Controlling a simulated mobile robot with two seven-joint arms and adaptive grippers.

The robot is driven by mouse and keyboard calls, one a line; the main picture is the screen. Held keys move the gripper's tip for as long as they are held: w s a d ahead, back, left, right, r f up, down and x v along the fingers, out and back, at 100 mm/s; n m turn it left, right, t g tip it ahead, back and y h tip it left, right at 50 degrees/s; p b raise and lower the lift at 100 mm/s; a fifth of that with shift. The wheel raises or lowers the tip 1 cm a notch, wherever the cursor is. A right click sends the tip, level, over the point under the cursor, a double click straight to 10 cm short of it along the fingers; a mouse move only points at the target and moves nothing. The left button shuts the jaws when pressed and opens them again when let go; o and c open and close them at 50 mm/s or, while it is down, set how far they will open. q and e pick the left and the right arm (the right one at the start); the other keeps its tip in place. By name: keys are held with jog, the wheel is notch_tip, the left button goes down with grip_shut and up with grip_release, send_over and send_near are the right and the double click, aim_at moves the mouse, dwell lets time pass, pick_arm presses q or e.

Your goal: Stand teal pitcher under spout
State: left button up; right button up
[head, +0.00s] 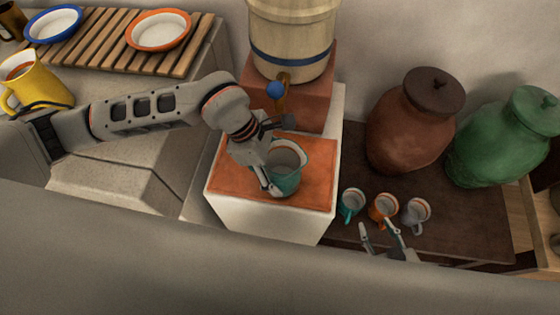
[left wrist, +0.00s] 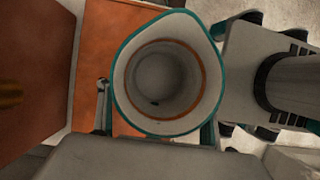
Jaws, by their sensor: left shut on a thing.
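The teal pitcher (head: 287,180) stands upright, or nearly so, at the terracotta-topped block (head: 235,182), below and in front of the spout (head: 284,92). My left gripper (head: 270,185) is shut on the pitcher and partly covers its left side. In the left wrist view the pitcher's open mouth (left wrist: 124,92) shows a pale, empty-looking inside. I cannot tell whether its base touches the block. The spout sticks out from the wooden barrel (head: 292,30) and has a blue knob (head: 275,89). My right gripper (head: 385,238) is open and empty at the bottom, below the small cups.
A teal cup (head: 350,205), an orange cup (head: 383,208) and a grey cup (head: 416,212) stand on the dark shelf (head: 470,215). A brown jar (head: 410,125) and a green jar (head: 500,145) stand behind. A yellow pitcher (head: 38,82) is at far left, near a slatted rack (head: 105,42).

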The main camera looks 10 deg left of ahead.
aim_at(286, 172)
pick_arm(q)
jog(key=w, duration=0.2)
jog(key=shift+w+f, duration=0.2)
jog(key=shift+w, duration=0.2)
jog(key=shift+s+f+b, duration=0.1)
jog(key=shift+f+b, duration=0.2)
jog(key=shift+f, duration=0.3)
jog(key=shift+f, duration=0.1)
jog(key=o, duration=1.3)
jog(key=shift+o, duration=0.2)
